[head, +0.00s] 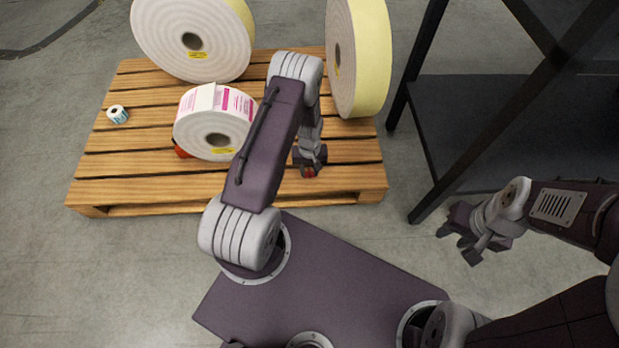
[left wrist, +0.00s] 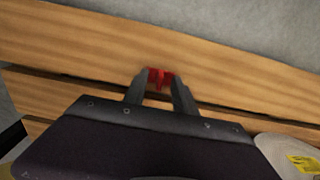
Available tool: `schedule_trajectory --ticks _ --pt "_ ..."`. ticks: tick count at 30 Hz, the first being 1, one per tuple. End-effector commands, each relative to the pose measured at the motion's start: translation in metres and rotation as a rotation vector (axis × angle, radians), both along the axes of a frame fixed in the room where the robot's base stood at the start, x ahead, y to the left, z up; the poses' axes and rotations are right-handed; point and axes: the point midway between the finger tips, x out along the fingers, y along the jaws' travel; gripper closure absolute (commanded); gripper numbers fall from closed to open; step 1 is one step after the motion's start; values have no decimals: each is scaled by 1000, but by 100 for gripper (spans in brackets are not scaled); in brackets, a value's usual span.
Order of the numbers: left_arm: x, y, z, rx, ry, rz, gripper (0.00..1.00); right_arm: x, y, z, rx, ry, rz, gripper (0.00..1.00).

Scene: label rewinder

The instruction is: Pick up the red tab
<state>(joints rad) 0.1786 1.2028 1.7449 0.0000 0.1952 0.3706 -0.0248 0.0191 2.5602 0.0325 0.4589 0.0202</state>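The red tab (head: 309,171) is at the tip of my left gripper (head: 310,167), over the front edge of the wooden pallet, right of its middle. In the left wrist view the red tab (left wrist: 160,77) shows between the two fingertips of my left gripper (left wrist: 161,80). One finger is on each side of it, with little or no gap visible. I cannot tell whether the fingers grip the tab or only stand around it, nor whether the tab rests on the board. My right gripper (head: 462,242) is open and empty above the floor at the right.
A red-orange piece (head: 182,151) shows beside the label roll. A dark frame (head: 500,115) stands at the right.

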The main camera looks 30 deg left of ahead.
Motion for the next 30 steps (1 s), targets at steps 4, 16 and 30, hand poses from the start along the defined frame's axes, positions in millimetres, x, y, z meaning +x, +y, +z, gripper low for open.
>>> schedule_trajectory --ticks 4,16,30 --pt "1 0 1 0 -2 0 67 0 0 1 0 0 0 64" --pt "1 0 2 1 -1 1 100 0 0 1 0 -1 0 64" --pt "1 0 51 0 -2 1 100 0 0 42 0 -1 0 64"
